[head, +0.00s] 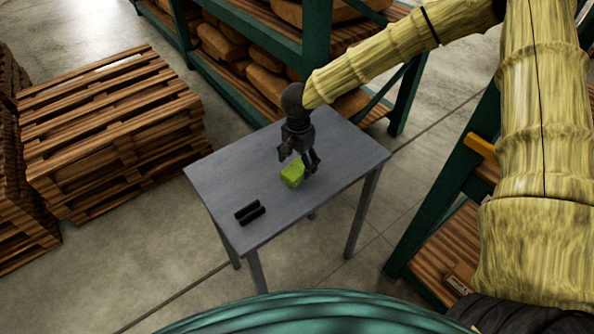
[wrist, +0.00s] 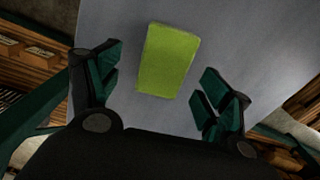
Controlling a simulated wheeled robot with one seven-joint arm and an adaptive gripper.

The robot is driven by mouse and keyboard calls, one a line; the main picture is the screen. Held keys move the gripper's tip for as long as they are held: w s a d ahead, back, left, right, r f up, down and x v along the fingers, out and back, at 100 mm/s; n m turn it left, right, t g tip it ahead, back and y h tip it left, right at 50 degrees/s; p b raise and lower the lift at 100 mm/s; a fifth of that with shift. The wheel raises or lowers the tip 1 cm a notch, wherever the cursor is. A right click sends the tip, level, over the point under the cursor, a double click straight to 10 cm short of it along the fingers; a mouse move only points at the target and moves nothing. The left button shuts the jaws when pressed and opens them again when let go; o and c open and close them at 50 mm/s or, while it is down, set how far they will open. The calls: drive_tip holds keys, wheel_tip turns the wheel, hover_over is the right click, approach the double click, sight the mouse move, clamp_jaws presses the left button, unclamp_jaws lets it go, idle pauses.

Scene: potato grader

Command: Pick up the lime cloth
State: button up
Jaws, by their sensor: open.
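The lime cloth (head: 292,173) is a bright green folded block lying on the grey table (head: 225,185). In the wrist view the lime cloth (wrist: 168,60) lies ahead of the fingers, slightly tilted, with bare table around it. My gripper (head: 298,161) points down just above and beside the cloth, partly overlapping it in the head view. In the wrist view my gripper (wrist: 160,95) has its fingers spread wide, one on each side, with nothing between the pads. Whether a finger touches the cloth I cannot tell.
Two short black bars (head: 250,212) lie side by side near the table's left front edge. Stacked wooden pallets (head: 110,130) stand to the left. A green rack (head: 245,50) with brown sacks stands behind the table. Another green rack (head: 440,215) is on the right.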

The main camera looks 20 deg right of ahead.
sight(296, 169)
drive_tip(key=shift+w+a+f+p, duration=0.1)
drive_tip(key=shift+f+p, duration=0.25)
drive_tip(key=shift+f, duration=0.7)
drive_tip(key=shift+w+a+f+p, duration=0.1)
drive_tip(key=shift+f+p, duration=0.2)
drive_tip(key=shift+f, duration=0.7)
drive_tip(key=c, duration=1.1)
